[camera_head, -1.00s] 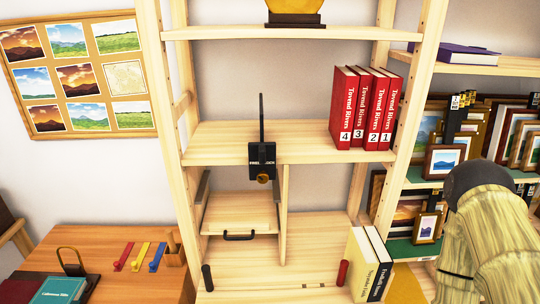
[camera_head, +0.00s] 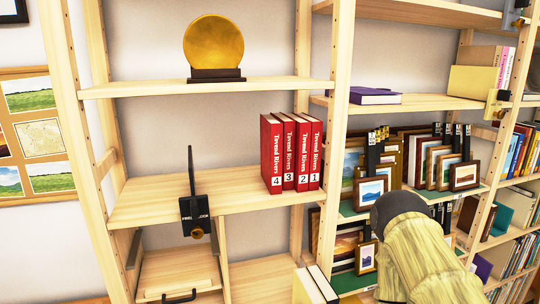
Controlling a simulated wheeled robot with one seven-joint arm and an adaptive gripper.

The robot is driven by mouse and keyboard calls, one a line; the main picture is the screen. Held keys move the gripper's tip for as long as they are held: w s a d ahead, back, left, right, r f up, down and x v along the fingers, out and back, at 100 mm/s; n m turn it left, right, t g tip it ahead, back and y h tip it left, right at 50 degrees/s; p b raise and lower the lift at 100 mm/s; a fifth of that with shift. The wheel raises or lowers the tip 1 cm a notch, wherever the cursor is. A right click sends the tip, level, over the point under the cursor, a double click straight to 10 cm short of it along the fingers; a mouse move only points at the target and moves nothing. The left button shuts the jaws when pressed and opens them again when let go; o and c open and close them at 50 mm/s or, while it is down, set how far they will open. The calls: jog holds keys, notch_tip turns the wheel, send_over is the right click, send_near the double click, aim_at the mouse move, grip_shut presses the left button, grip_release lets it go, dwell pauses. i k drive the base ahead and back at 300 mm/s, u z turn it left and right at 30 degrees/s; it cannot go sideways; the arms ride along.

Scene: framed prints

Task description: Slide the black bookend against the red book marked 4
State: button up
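The black bookend (camera_head: 194,206) stands at the front edge of the middle shelf, with a thin upright plate and a lettered front plate with a brass knob hanging over the edge. The red book marked 4 (camera_head: 271,155) is the leftmost of several upright red volumes on the same shelf. A wide bare stretch of shelf lies between the bookend and this book; they do not touch. My arm shows at the lower right, in front of the right-hand shelves. My gripper's fingers cannot be made out.
The middle shelf (camera_head: 150,208) is bare between bookend and books. A gold disc on a dark base (camera_head: 215,48) stands on the shelf above. A wooden upright (camera_head: 335,120) rises right of the books. Framed prints (camera_head: 430,160) crowd the right bay, near my arm.

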aim_at(194, 208)
jog(key=z, duration=1.75)
jog(key=k, duration=0.8)
jog(key=u, duration=2.3)
